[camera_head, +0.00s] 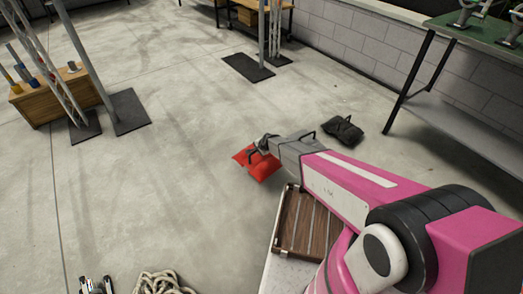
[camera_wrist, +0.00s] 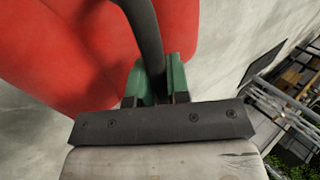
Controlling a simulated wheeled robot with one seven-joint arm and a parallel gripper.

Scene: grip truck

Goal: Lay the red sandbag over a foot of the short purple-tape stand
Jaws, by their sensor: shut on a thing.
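The red sandbag (camera_head: 262,166) hangs from my gripper (camera_head: 262,146) in the head view. In the wrist view the red sandbag (camera_wrist: 80,55) fills the upper left, and its dark strap (camera_wrist: 146,35) runs between the green fingers of my gripper (camera_wrist: 158,82). My gripper is shut on that strap. The bag appears to be off the floor, though its height is hard to tell. I cannot make out a short stand with purple tape in either view.
A black bag (camera_head: 344,130) lies on the floor to the right of my gripper. A slatted wooden platform (camera_head: 303,225) is below my arm. A wooden crate (camera_head: 55,98) and dark base plates (camera_head: 130,112) stand at left. A green-topped table (camera_head: 480,32) is at right. The middle floor is clear.

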